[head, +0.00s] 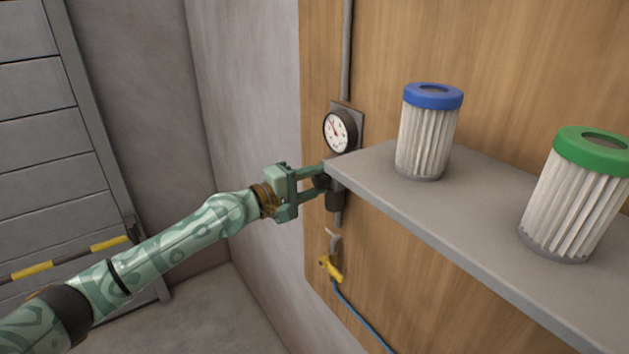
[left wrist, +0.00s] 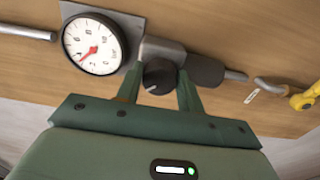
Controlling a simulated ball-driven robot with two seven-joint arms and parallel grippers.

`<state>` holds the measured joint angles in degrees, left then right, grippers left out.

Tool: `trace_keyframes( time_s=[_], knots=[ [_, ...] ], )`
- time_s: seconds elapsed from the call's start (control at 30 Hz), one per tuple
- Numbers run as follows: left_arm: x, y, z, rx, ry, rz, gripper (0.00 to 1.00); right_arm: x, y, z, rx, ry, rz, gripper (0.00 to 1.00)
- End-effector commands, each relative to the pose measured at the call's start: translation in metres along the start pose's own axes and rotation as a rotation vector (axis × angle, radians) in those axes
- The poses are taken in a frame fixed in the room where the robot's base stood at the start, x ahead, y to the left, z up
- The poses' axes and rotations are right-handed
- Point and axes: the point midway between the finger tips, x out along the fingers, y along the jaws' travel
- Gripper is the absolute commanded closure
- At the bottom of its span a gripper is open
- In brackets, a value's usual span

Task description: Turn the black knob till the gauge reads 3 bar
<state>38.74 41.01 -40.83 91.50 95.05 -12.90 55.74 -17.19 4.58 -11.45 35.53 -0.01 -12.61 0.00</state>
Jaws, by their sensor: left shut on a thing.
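The black knob (left wrist: 158,76) is on the regulator below the gauge. My left gripper (left wrist: 159,86) is shut on it, one green finger on each side, and a pale mark shows on the knob's face. In the head view my left gripper (head: 322,181) reaches the regulator from the left, and its fingers and the shelf corner hide most of the knob. The round white gauge (head: 340,131) has a red needle pointing up and left there. In the left wrist view the gauge (left wrist: 93,43) appears turned and its needle points down-left; the numbers are too small to read surely.
A grey shelf (head: 395,202) juts out close to the right of the gripper. It carries a blue-topped filter (head: 428,135) and a green-topped filter (head: 575,200). A yellow valve (head: 331,267) with a blue hose hangs below the regulator. Left of the wooden panel is free room.

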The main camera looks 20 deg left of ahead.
Motion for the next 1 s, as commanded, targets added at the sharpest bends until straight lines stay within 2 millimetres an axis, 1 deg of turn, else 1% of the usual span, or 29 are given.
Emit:
trace_keyframes(
  time_s=[0.23,0.27,0.3,0.33,0.6,0.73,0.77,0.87,0.97,1.0],
  knots=[
    [0.0,-0.001,-0.001,0.0,0.001,-0.001,0.85,0.0,0.0,0.0,0.0,0.0,0.0,1.0],
    [0.0,-0.001,-0.001,0.0,0.001,-0.001,0.6,0.0,0.0,0.0,0.0,0.0,0.0,1.0],
    [0.0,-0.001,0.0,0.001,0.001,-0.001,0.49,0.0,0.0,0.0,0.0,0.0,0.0,1.0],
    [0.0,-0.001,0.0,0.001,0.001,-0.001,0.41,0.0,0.0,0.0,0.0,0.0,0.0,1.0],
    [-0.001,0.0,0.0,0.001,0.001,-0.001,0.41,0.0,0.0,0.0,0.0,0.0,0.0,1.0],
    [-0.009,-0.002,-0.001,0.001,0.002,-0.002,0.41,0.002,0.0,0.0,0.0,0.0,0.0,1.0],
    [-0.013,-0.002,-0.001,0.002,0.002,-0.002,0.41,0.003,0.0,0.001,0.0,0.0,0.0,1.0],
    [-0.033,-0.003,-0.001,0.003,0.002,-0.003,0.41,0.007,0.0,0.001,0.0,0.0,0.0,1.0],
    [-0.061,-0.006,-0.001,0.005,0.001,-0.006,0.41,0.017,-0.001,0.002,0.0,-0.001,0.0,1.0],
    [-0.073,-0.008,-0.002,0.005,0.002,-0.005,0.41,0.024,-0.001,0.003,0.0,-0.001,0.0,1.0]
  ],
)
